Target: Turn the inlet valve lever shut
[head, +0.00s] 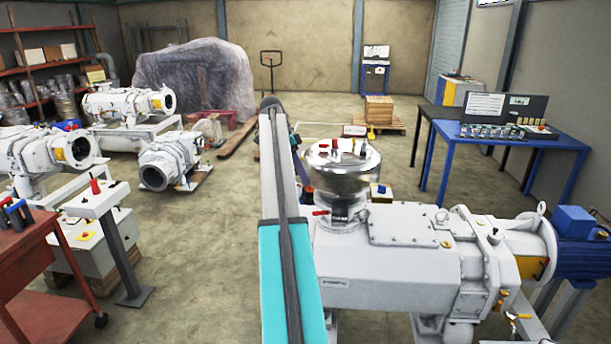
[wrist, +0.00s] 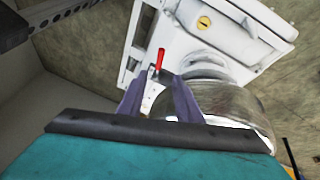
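The inlet valve lever is a small red handle (wrist: 160,60) in the wrist view, near a white flange plate beside the silver dome. In the head view, a small red piece at the dome's base looks like the same lever (head: 321,213), just right of my arm. The silver dome (head: 343,168) stands on the white vacuum pump (head: 395,255). My gripper (wrist: 159,80) is open, with a gap between its two dark fingers. The lever shows beyond the fingertips, roughly in line with the gap; contact cannot be told. In the head view my arm hides most of the gripper.
A blue table (head: 520,138) with an open case stands at back right. A red cart (head: 40,270) and a control pedestal (head: 115,235) stand at left. Other white pumps (head: 130,103) fill the back left. The floor (head: 195,275) left of my arm is clear.

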